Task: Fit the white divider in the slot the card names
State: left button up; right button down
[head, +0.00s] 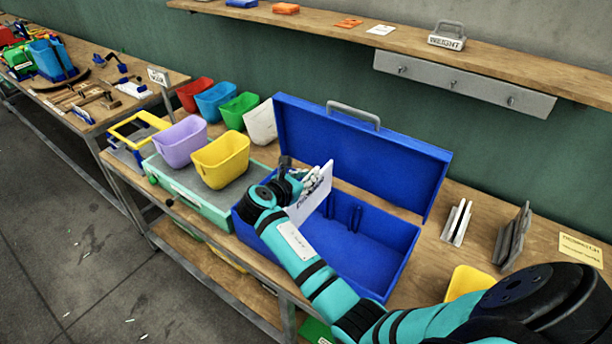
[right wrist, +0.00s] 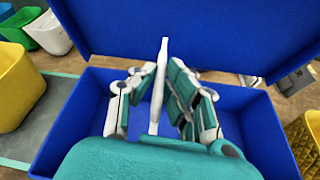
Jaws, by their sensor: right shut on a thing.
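The white divider (head: 319,187) is upright, over the left part of the open blue toolbox (head: 405,262). My right gripper (head: 296,186) is shut on it. In the right wrist view the divider (right wrist: 159,85) stands edge-on between the two fingers of the right gripper (right wrist: 160,102). Blue ribs (head: 356,217) show on the toolbox's inner back wall. The divider's lower edge is partly hidden, so I cannot tell whether it touches a slot. A yellow card (head: 580,249) lies on the bench at the far right; its small print is unreadable. My left gripper is not in view.
The toolbox lid (head: 350,150) stands open behind. Yellow (head: 221,160) and lilac (head: 180,142) bins stand on a green-edged case left of the toolbox. Light (head: 457,222) and grey (head: 511,236) upright pieces stand to its right. A shelf (head: 400,38) runs above.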

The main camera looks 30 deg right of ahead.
jog(key=shift+p, duration=0.5)
jog(key=b, duration=0.3)
send_over(306, 212)
jog(key=shift+w+d+f, duration=0.1)
jog(key=shift+w+f, duration=0.05)
jog(key=shift+f, duration=1.3)
jog(key=shift+w+d+f, duration=0.1)
jog(key=shift+w+f, duration=0.05)
jog(key=shift+f, duration=1.3)
jog(key=shift+f+b, duration=2.25)
jog(key=shift+f, duration=1.75)
jog(key=c, duration=1.3)
grip_release()
jog(key=shift+a, duration=0.1)
jog(key=v, duration=1.2)
jog(key=shift+r, duration=0.1)
